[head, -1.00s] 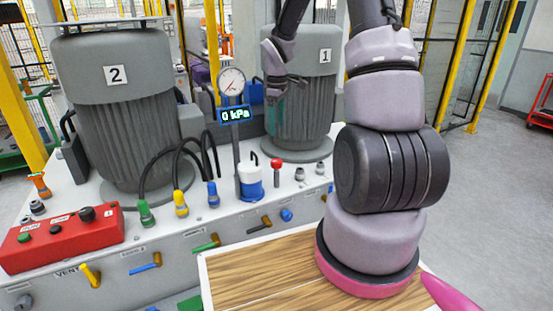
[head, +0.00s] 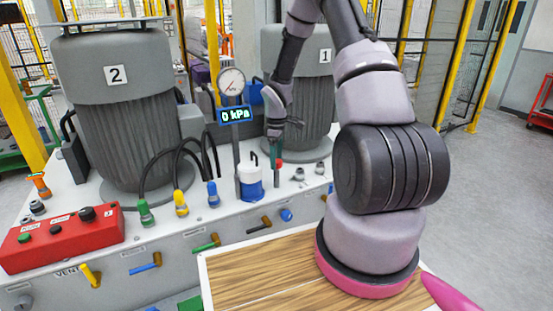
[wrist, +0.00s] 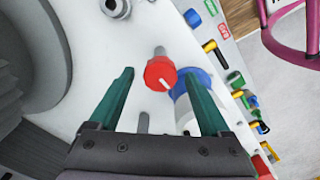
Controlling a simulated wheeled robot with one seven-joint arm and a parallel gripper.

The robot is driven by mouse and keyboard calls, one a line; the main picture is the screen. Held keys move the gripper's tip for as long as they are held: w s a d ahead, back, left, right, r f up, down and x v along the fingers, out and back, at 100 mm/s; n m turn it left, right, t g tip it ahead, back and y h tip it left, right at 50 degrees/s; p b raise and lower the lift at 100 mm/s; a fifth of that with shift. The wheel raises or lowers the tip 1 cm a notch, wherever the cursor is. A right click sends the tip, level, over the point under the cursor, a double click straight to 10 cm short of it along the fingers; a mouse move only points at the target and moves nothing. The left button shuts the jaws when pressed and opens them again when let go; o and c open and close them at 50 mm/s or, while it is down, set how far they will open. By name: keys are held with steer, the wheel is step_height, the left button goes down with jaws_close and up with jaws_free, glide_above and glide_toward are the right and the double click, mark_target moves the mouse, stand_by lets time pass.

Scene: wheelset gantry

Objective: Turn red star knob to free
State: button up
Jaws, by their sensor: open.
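The red star knob (wrist: 160,73) shows in the wrist view between and just beyond my fingertips, with a white line on its face and a grey stem. In the head view the knob (head: 277,163) stands on the white bench top, right of the blue-and-white cup. My gripper (head: 276,148) is over the knob, pointing down, its teal fingers partly hiding it. In the wrist view my gripper (wrist: 159,76) is open, one finger on each side of the knob. I see no contact with it.
The blue-and-white cup (head: 250,183) stands close to the knob, near one finger. Motor 1 (head: 300,95) rises behind. A gauge (head: 231,81) with a 0 kPa display (head: 235,115) stands left. Grey fittings (head: 299,174) sit right of the knob.

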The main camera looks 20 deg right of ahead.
steer(key=shift+f, duration=0.1)
jaws_close()
steer(key=shift+m, duration=0.3)
steer(key=m, duration=1.3)
steer(key=shift+m, duration=2.2)
